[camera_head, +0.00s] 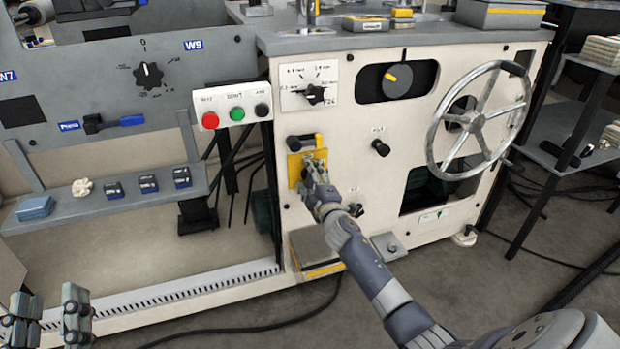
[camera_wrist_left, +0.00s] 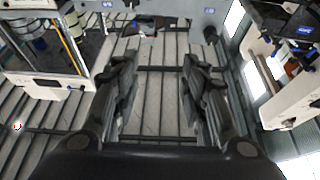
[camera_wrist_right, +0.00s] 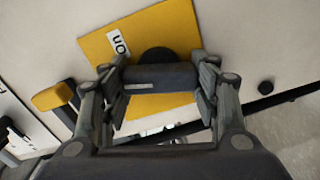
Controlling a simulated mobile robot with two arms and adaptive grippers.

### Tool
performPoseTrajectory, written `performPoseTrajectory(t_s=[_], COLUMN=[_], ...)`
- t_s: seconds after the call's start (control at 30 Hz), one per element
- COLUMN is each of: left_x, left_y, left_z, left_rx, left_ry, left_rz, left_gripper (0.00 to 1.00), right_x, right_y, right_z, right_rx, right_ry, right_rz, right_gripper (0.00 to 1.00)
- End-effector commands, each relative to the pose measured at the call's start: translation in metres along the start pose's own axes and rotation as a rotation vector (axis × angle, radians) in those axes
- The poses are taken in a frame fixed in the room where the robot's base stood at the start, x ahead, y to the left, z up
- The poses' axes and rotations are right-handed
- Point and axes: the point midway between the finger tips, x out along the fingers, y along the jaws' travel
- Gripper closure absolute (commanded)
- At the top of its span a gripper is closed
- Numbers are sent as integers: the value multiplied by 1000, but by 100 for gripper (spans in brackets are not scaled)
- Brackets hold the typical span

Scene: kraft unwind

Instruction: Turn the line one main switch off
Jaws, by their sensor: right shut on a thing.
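A yellow plate (camera_head: 294,170) is fixed on the front of the cream machine cabinet, below the dials. In the right wrist view the yellow plate (camera_wrist_right: 105,43) carries a white label reading ON, partly covered. A dark switch handle (camera_wrist_right: 160,77) stands out from the plate, with a round dark boss behind it. My right gripper (camera_head: 314,177) is at the plate, its fingers shut on the handle. The fingers hide part of the handle and plate. My left gripper (camera_head: 46,316) is open and empty at the lower left, far from the switch; its parted fingers show in the left wrist view (camera_wrist_left: 160,75).
A black and yellow handle (camera_head: 308,143) sits just above my right gripper. A box with red, green and black buttons (camera_head: 237,115) is to the upper left. A handwheel (camera_head: 477,120) and a small black knob (camera_head: 380,147) are to the right. A yellow-edged step (camera_head: 316,252) is below.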

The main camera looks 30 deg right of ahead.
Motion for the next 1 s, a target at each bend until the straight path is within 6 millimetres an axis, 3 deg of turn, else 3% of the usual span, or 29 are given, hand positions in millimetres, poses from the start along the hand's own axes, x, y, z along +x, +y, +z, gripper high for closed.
performPoseTrajectory(t_s=[0.4,1.0], left_x=[1,1], left_y=[2,2], left_z=[-11,-12], left_rx=[-3,-3], left_ry=[54,62], left_rz=[4,5], left_gripper=[60,60], right_x=[0,0], right_y=[-2,-2], right_z=[0,0], right_rx=[-246,-306], right_ry=[1,1], right_rz=[0,0], right_gripper=[68,68])
